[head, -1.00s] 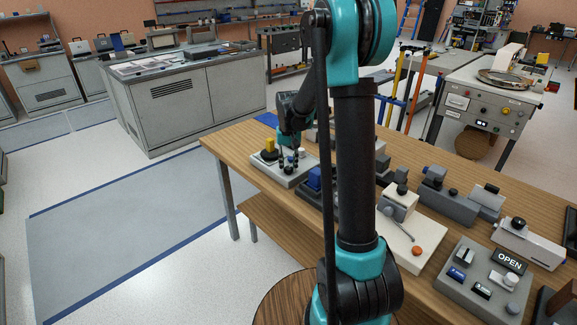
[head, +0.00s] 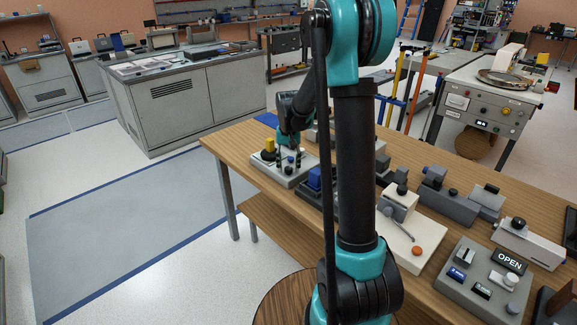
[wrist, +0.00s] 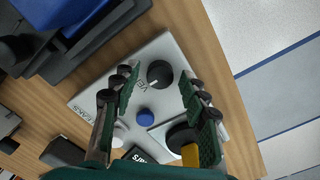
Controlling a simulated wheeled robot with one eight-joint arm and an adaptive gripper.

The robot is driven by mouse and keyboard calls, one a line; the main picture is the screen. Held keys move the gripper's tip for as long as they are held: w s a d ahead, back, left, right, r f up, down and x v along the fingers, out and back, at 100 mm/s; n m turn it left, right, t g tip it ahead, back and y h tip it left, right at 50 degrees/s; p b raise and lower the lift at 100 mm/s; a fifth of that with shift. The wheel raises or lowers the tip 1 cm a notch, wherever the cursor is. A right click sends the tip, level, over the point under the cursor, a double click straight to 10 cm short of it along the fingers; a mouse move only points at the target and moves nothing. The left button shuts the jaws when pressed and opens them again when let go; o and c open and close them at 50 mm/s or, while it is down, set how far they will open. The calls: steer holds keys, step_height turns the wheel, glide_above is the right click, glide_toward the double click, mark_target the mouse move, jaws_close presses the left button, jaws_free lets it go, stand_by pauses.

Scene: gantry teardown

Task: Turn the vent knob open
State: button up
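The vent knob (wrist: 160,74) is a round black knob with a white pointer mark, on a light grey panel (wrist: 185,48). A partly hidden label beside it seems to begin "VE". In the wrist view my gripper (wrist: 157,80) is open, one finger on either side of the knob in the picture, with visible gaps and no clear contact. In the head view the panel (head: 293,181) sits at the table's far left end, with my gripper (head: 288,158) above it; the knob is hard to make out there.
The panel also bears a blue button (wrist: 145,117), a white knob (wrist: 118,136) and a yellow handle (wrist: 190,154) on a black round base. A blue-and-black device (wrist: 62,30) stands beside the panel. Several other devices line the wooden table (head: 235,140).

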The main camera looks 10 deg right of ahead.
mark_target(289, 168)
step_height(289, 168, up, 12)
stand_by(0.8)
steer(key=shift+s, duration=0.1)
steer(key=s+d+f+t, duration=0.1)
steer(key=s+f, duration=0.3)
steer(key=s, duration=0.5)
steer(key=s+d+f+n+t, duration=0.1)
steer(key=s+f, duration=0.3)
steer(key=s, duration=0.5)
steer(key=s+d+f+n+t, duration=0.1)
steer(key=s+f+t, duration=0.1)
steer(key=s+f, duration=0.3)
steer(key=s, duration=0.4)
steer(key=shift+d, duration=0.4)
